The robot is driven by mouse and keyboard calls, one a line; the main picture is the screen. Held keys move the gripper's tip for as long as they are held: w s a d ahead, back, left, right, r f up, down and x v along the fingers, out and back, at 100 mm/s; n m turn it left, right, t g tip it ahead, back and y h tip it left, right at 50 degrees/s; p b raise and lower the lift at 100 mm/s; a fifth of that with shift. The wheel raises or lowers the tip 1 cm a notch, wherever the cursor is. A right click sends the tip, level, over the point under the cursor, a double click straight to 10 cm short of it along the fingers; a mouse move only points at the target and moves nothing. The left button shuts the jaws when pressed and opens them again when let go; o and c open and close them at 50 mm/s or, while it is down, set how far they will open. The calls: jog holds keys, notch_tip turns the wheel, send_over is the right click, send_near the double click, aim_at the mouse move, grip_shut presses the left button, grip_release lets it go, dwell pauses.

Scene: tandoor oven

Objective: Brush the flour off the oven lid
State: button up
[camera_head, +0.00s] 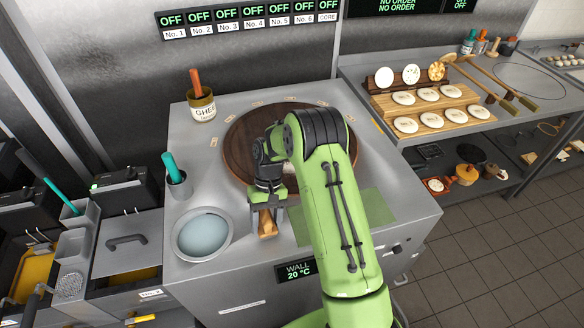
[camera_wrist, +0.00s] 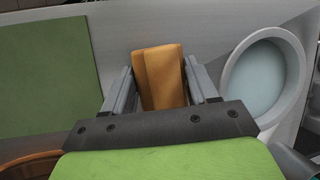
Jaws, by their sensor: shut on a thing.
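The oven lid (camera_head: 247,135) is a round dark-brown wooden disc on the grey oven top; my arm covers part of it. Its edge also shows at the lower left of the wrist view (camera_wrist: 28,166). No flour stands out on the part I can see. My gripper (camera_head: 268,212) is in front of the lid, over the oven's front part. It is shut on an orange-brown block-like thing (camera_wrist: 162,75), perhaps the brush, which also shows below the fingers in the head view (camera_head: 267,225). Its bristles cannot be made out.
A bowl of pale blue liquid (camera_head: 203,234) is left of my gripper. A green mat (camera_head: 372,208) lies to the right, partly under my arm. A ghee jar (camera_head: 202,106) and a cup with a teal-handled tool (camera_head: 178,182) stand on the left. Small pale labels ring the lid.

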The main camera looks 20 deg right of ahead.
jog(key=shift+s+d, duration=0.15)
jog(key=shift+d, duration=0.55)
jog(key=shift+r, duration=0.1)
jog(key=shift+r+p, duration=0.5)
jog(key=shift+r, duration=0.15)
jog(key=shift+f, duration=0.2)
jog(key=shift+f+b, duration=0.6)
jog(key=shift+s+d+r, duration=0.1)
jog(key=shift+d, duration=0.55)
jog(key=shift+s+d+r, duration=0.1)
jog(key=shift+d, duration=0.5)
